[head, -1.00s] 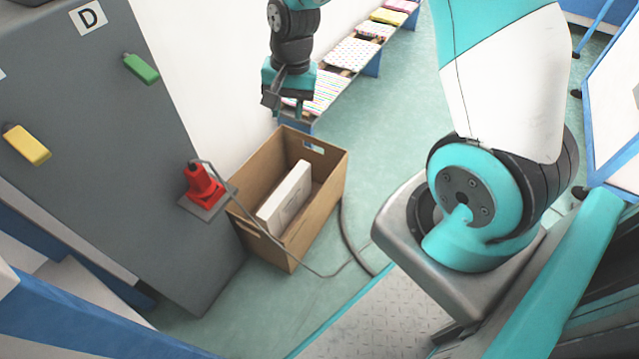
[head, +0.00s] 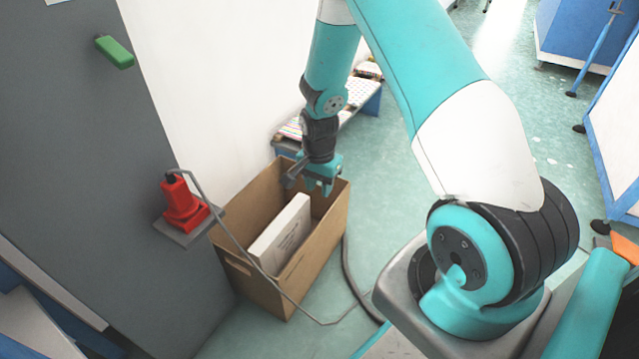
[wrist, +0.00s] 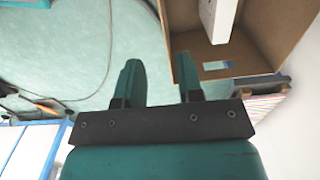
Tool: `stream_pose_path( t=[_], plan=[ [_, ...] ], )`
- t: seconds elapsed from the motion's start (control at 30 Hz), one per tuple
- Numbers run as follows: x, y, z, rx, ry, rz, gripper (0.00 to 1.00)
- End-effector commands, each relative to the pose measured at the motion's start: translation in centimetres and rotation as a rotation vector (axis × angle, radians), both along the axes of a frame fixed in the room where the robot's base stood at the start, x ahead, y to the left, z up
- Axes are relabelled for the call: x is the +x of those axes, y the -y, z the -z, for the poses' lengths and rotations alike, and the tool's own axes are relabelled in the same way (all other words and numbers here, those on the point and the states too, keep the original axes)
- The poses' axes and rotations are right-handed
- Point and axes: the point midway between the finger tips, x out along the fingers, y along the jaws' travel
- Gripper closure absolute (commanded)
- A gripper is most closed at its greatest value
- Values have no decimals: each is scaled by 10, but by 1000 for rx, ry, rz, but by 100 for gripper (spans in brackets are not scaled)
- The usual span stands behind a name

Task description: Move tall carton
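A tall white carton (head: 281,236) stands on edge inside an open brown box (head: 245,279) with hand holes, on the floor against the wall. My gripper (head: 322,188) is over the far right end of the box, beyond the carton and apart from it. In the wrist view my gripper (wrist: 157,68) has its two fingers spread with nothing between them. The brown box (wrist: 262,40) is at upper right there, and part of the white carton (wrist: 217,18) shows at the top edge. The carton's lower part is hidden by the box wall.
A red device (head: 182,203) on a small shelf sticks out from the grey panel (head: 70,130) left of the box; its cable hangs across the box's front. A low bench (head: 366,100) stands behind the box. Green floor (head: 440,110) is open to the right.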

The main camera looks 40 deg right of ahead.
Motion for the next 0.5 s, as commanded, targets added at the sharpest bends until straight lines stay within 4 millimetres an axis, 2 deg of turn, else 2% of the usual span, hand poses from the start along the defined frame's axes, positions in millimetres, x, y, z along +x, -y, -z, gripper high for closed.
stream_pose_path(
  t=[0.5],
  plan=[
    [-1, 0, 105, 1, -3, -1, 66]
  ],
)
